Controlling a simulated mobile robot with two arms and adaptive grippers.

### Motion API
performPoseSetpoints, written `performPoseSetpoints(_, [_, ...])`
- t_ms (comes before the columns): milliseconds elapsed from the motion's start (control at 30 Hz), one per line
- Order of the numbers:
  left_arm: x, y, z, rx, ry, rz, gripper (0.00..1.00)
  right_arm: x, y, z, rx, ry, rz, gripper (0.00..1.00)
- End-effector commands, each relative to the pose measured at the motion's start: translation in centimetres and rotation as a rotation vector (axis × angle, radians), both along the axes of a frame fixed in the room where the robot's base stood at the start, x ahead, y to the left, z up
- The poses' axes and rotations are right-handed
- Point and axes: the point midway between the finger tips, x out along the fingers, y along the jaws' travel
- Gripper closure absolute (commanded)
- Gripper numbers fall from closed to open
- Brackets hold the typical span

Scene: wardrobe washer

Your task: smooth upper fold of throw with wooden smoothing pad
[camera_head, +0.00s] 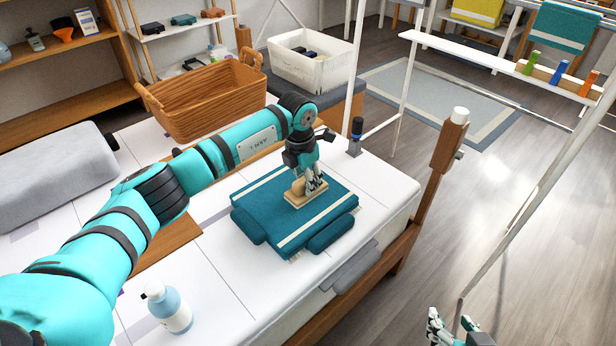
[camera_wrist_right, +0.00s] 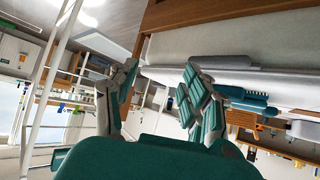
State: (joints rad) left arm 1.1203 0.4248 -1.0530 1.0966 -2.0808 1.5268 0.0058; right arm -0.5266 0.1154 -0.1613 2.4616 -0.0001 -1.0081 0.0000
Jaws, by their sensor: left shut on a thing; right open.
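The teal throw (camera_head: 290,219) with pale stripes lies folded on the white table in the head view. The wooden smoothing pad (camera_head: 304,195) rests on the throw's upper side, near its far edge. My left gripper (camera_head: 308,186) points down and is shut on the pad's grip, which its fingers partly hide. My right gripper (camera_head: 450,328) is at the bottom right of the head view, away from the table. In the right wrist view its fingers (camera_wrist_right: 155,105) are spread with nothing between them. A teal shape, probably the throw, shows in that view (camera_wrist_right: 250,103).
A wicker basket (camera_head: 210,98) and a grey cushion (camera_head: 50,168) are farther back. A wooden post (camera_head: 448,145) rises at the table's right corner. White rails and open floor lie to the right.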

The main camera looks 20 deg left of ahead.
Motion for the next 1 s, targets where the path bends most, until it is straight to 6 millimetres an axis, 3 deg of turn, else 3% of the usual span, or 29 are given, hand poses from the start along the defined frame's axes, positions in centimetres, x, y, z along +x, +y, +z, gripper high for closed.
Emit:
performPoseSetpoints(333, [-0.3,0.3,0.0,0.002,0.003,0.001,0.95,-0.9,-0.3,-0.6,-0.013,0.059,-0.004,0.52])
performPoseSetpoints(833, [-2.0,1.2,0.0,0.002,0.003,0.0,0.95,-7.8,-2.7,-4.1,-0.095,0.437,-0.034,0.52])
performPoseSetpoints(1000, [-3.5,2.2,0.2,0.004,0.005,0.0,0.95,-10.2,-3.4,-3.5,-0.117,0.548,-0.042,0.52])
